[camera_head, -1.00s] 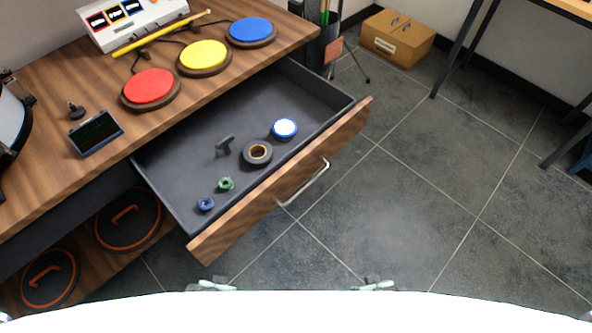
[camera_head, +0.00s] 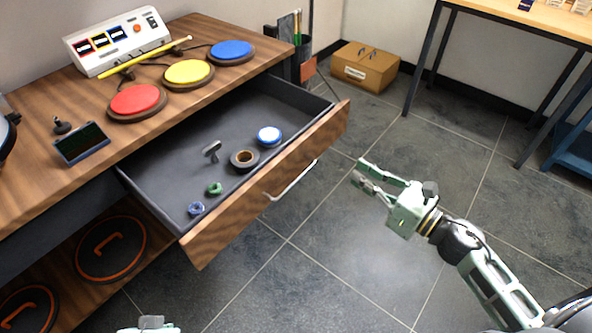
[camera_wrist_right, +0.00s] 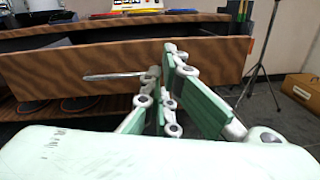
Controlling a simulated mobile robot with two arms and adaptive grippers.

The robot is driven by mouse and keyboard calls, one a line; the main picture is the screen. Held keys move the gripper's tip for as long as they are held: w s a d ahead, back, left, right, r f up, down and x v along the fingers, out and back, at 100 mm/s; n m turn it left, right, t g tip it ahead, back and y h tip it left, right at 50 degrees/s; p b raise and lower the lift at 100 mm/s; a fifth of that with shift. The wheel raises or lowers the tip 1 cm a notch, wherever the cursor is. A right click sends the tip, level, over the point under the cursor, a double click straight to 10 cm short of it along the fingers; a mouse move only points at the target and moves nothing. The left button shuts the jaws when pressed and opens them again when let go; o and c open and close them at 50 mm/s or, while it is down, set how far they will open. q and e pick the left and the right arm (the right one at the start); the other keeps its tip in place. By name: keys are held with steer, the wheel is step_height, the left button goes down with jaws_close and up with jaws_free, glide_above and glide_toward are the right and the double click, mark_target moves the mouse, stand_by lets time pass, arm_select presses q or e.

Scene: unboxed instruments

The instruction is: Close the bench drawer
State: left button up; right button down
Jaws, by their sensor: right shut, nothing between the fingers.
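The bench drawer (camera_head: 222,207) is pulled well out of the wooden bench, its inside in plain view. Its wooden front carries a metal bar handle (camera_head: 291,182). The drawer front (camera_wrist_right: 60,65) and handle (camera_wrist_right: 115,76) also show in the right wrist view. My right gripper (camera_head: 362,174) is shut and empty, to the right of the drawer front and apart from it in the head view. Its fingers (camera_wrist_right: 165,92) overlap the right end of the handle in the wrist view; contact cannot be told. Only a bit of my left gripper (camera_head: 150,324) shows at the bottom edge.
The drawer holds a blue-and-white disc (camera_head: 269,136), a tape roll (camera_head: 244,160), a small grey piece and two small rings. Coloured pads and a white console (camera_head: 118,42) stand on the bench top. A cardboard box (camera_head: 364,68) lies beyond. The floor before the drawer is clear.

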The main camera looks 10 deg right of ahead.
steer(key=a+n+y, duration=0.1)
steer(key=n, duration=0.1)
arm_select(q)
steer(key=shift+p+v, duration=0.4)
steer(key=shift+v, duration=0.6)
arm_select(e)
glide_toward(298, 147)
steer(key=shift+n+g, duration=0.4)
steer(key=x, duration=0.7)
steer(key=shift+w+d+r, duration=0.15)
steer(key=shift+r, duration=0.05)
arm_select(q)
steer(key=shift+a, duration=0.15)
